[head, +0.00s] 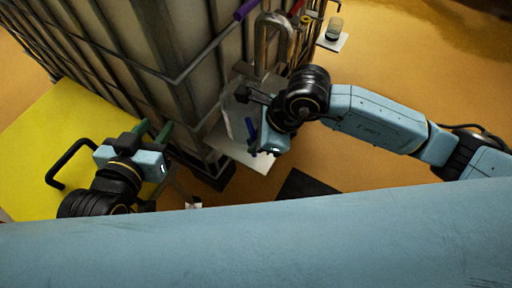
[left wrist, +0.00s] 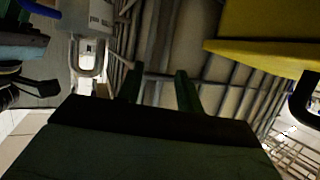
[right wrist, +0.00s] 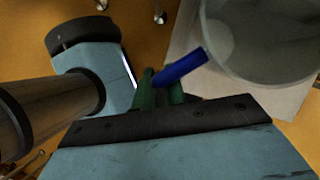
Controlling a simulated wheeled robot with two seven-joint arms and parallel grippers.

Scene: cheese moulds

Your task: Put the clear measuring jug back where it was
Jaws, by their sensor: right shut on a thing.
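My right gripper (right wrist: 160,90) is shut on the blue handle (right wrist: 182,67) of the clear measuring jug (right wrist: 265,40). The jug is see-through and shows at the upper right of the right wrist view, over a pale square board (right wrist: 288,103). I cannot tell whether it touches the board. In the head view my right gripper (head: 262,122) is right of the blue handle (head: 250,128), above the pale board (head: 240,153); the jug is hard to make out. My left gripper (head: 152,131) is open and empty beside the caged tank; its green fingers stand apart in the left wrist view (left wrist: 161,90).
A caged tank (head: 150,40) fills the upper left. A yellow platform (head: 35,140) with a black handle (head: 65,160) lies left. A glass vessel (head: 334,27) stands on another pale board (head: 328,43) at the back. A curved metal pipe (head: 262,30) rises near my right gripper. Open floor (head: 420,70) lies right.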

